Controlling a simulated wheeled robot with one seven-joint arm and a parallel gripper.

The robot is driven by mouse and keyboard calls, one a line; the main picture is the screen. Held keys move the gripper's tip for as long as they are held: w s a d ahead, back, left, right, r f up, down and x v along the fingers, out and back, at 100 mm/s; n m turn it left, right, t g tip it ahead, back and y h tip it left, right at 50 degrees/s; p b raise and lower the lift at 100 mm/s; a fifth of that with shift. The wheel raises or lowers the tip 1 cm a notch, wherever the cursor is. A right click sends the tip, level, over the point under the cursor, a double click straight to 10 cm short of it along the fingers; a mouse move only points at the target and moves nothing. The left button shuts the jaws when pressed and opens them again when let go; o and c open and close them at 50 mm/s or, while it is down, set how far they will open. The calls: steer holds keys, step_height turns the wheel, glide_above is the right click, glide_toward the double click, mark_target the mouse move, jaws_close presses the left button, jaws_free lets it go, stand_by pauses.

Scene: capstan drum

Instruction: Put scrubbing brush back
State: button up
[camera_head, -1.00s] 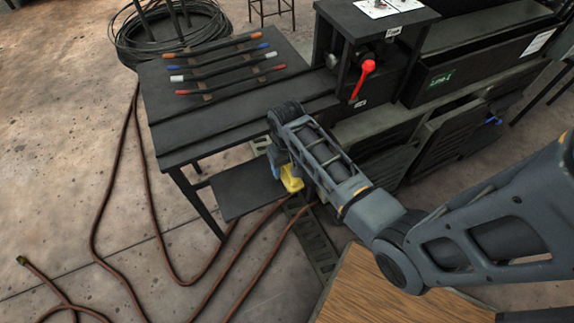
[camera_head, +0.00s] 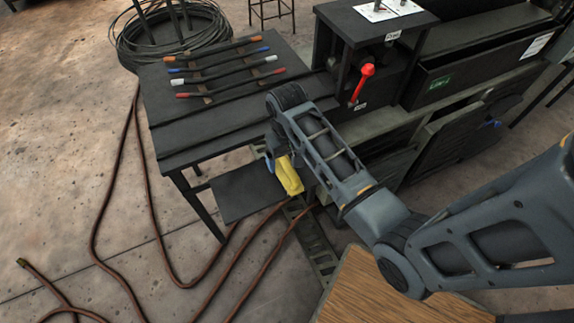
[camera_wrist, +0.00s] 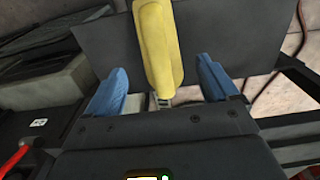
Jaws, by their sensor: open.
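The yellow thing, which I take to be the scrubbing brush (camera_head: 288,176), shows beside the end of my arm, at the right edge of the low dark shelf (camera_head: 238,194). In the wrist view the yellow body (camera_wrist: 158,45) stands lengthwise ahead of the jaws, with a narrow grey end toward my gripper. My gripper (camera_wrist: 162,86) is open, with one blue finger on each side of that narrow end and visible gaps to both. In the head view my gripper (camera_head: 272,160) is mostly hidden by my arm. What supports the brush is hidden.
A dark bench (camera_head: 165,112) holds several cables with coloured ends. A machine with a red lever (camera_head: 362,80) stands to its right. Brown hoses (camera_head: 150,210) lie on the floor. A wooden top (camera_head: 400,295) is at the bottom.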

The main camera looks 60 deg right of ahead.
step_height(320, 180, up, 6)
steer(key=shift+r, duration=0.1)
steer(key=s+a+f+t, duration=0.1)
steer(key=s+a+f, duration=0.1)
steer(key=s+a+f+n+t+h, duration=0.1)
steer(key=s+a+f, duration=0.1)
steer(key=a, duration=0.1)
steer(key=shift+s+f+n+t, duration=0.15)
steer(key=shift+s+n+t, duration=0.15)
steer(key=shift+s+t, duration=0.1)
steer(key=s+a+r+n+t, duration=0.4)
steer(key=s+a+r+t, duration=0.4)
steer(key=s+a+r, duration=0.3)
steer(key=s+a+r+n+t+y, duration=0.1)
steer(key=s+r+t, duration=0.3)
steer(key=r, duration=0.9)
steer(key=s+a, duration=0.1)
steer(key=s, duration=0.2)
steer(key=shift+a, duration=0.2)
